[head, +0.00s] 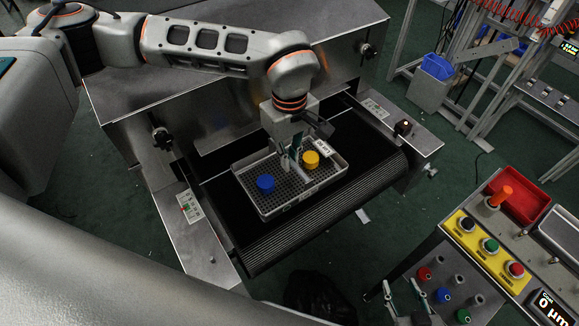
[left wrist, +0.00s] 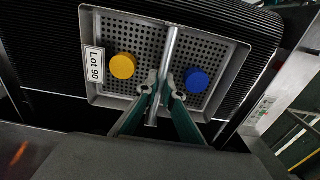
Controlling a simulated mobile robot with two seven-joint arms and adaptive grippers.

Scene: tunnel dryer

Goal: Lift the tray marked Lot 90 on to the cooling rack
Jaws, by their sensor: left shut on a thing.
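The grey perforated tray (head: 292,194) lies on the dark conveyor belt at the dryer's mouth. My left gripper (head: 290,160) reaches down from above and is shut on that handle, as the left wrist view shows (left wrist: 160,92). My right gripper (head: 404,288) appears at the bottom of the head view, fingers apart and empty. I cannot identify the cooling rack with certainty.
Metal side rails with knobs and a lit button (head: 403,126) flank the belt (head: 325,213). A control panel (head: 487,248) with coloured buttons and a red bin (head: 521,196) stands at the right. Metal frames and a blue bin (head: 437,67) stand at the upper right.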

